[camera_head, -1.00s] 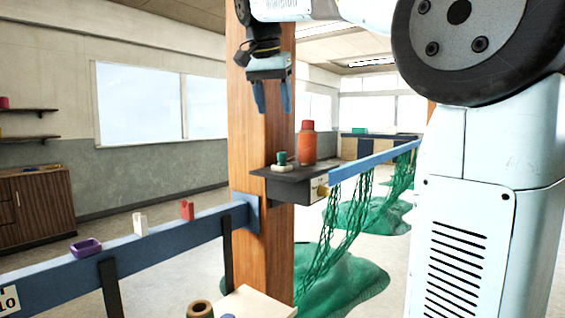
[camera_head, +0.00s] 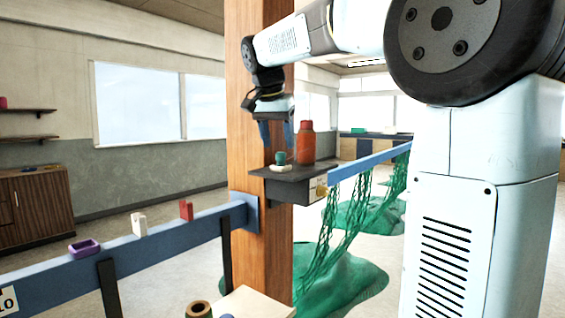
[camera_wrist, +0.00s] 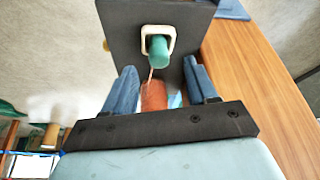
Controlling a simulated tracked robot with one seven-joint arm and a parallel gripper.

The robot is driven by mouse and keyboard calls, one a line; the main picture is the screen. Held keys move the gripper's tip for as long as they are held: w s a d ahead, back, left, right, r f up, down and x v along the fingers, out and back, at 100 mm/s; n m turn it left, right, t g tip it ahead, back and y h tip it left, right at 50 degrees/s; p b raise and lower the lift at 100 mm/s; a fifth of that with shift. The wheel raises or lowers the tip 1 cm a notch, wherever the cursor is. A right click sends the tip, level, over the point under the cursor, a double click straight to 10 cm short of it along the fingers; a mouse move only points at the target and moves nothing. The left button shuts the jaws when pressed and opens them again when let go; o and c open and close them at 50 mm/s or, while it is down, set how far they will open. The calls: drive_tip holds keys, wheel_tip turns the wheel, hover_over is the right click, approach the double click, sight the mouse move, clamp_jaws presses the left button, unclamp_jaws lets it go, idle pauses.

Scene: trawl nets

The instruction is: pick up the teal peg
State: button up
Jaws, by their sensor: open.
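The teal peg (camera_head: 281,158) stands upright in a small cream holder (camera_head: 281,168) on a dark shelf (camera_head: 300,174) fixed to the wooden post. It also shows in the wrist view as a teal cylinder (camera_wrist: 158,48) inside the cream square ring (camera_wrist: 147,36). My gripper (camera_head: 277,135) is open and empty, fingers pointing down, just above the peg and slightly left of it in the head view. In the wrist view the peg lies beyond the two blue fingertips (camera_wrist: 160,72), roughly midway between them, not touched.
An orange-red bottle (camera_head: 304,144) stands on the shelf close behind and right of the peg. The wooden post (camera_head: 255,100) rises close beside my gripper. Green nets (camera_head: 345,225) hang right of the shelf.

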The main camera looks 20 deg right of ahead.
sight(281, 161)
drive_tip(key=shift+x, duration=1.8)
drive_tip(key=shift+c, duration=0.2)
clamp_jaws()
